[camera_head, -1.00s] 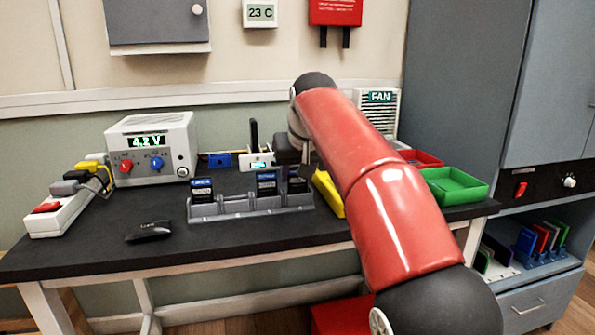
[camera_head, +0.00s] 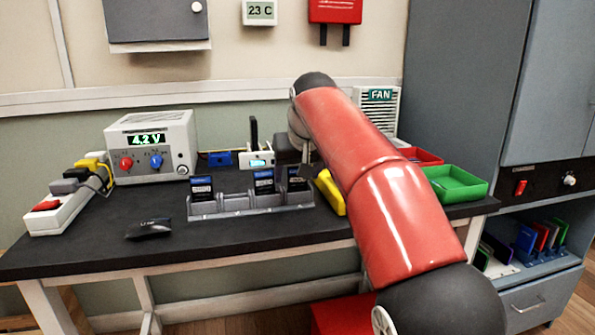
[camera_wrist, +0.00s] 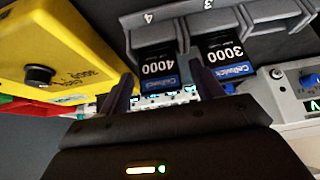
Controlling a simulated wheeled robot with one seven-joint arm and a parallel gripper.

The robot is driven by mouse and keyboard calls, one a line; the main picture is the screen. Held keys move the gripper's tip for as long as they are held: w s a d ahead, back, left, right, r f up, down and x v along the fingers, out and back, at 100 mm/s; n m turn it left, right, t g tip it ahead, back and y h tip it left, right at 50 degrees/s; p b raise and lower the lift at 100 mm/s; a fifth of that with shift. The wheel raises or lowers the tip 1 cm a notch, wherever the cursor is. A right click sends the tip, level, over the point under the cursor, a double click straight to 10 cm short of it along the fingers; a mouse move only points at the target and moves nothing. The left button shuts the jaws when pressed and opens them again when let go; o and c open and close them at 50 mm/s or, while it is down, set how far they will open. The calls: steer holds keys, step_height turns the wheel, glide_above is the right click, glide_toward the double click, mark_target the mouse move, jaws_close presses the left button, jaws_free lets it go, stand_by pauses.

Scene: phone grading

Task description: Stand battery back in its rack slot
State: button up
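The grey rack (camera_head: 237,207) stands on the dark bench with three dark batteries upright in it. The battery marked 4000 (camera_head: 296,178) stands in the rightmost slot, numbered 4; it also shows in the wrist view (camera_wrist: 159,70). The battery marked 3000 (camera_wrist: 228,58) is beside it in slot 3, also seen in the head view (camera_head: 264,181). Another battery (camera_head: 201,188) stands at the left end. My gripper (camera_wrist: 162,73) is open, one finger on each side of the 4000 battery's top, with visible gaps. In the head view my arm mostly hides the gripper.
A yellow meter (camera_head: 328,192) stands close right of the rack. Behind the rack is a white device (camera_head: 257,160). A power supply (camera_head: 152,148) and power strip (camera_head: 62,212) are at left. A black object (camera_head: 148,229) lies front left. A green tray (camera_head: 456,184) is at right.

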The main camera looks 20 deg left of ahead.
steer(key=p+v, duration=0.1)
steer(key=v, duration=0.7)
steer(key=s+d+f+m+h, duration=0.1)
steer(key=s+d+f, duration=0.15)
steer(key=d, duration=0.65)
steer(key=s+d+f+m, duration=0.1)
steer(key=s+d+m, duration=0.15)
steer(key=d, duration=0.75)
steer(key=s+d+f+m+h, duration=0.1)
steer(key=s+d+f, duration=0.6)
steer(key=s+f, duration=0.2)
steer(key=s+d+f+m+h, duration=0.1)
steer(key=s+d+f+m, duration=0.1)
steer(key=s+d+f, duration=0.5)
steer(key=s+f, duration=0.3)
steer(key=s, duration=0.3)
steer(key=shift+d+f, duration=0.3)
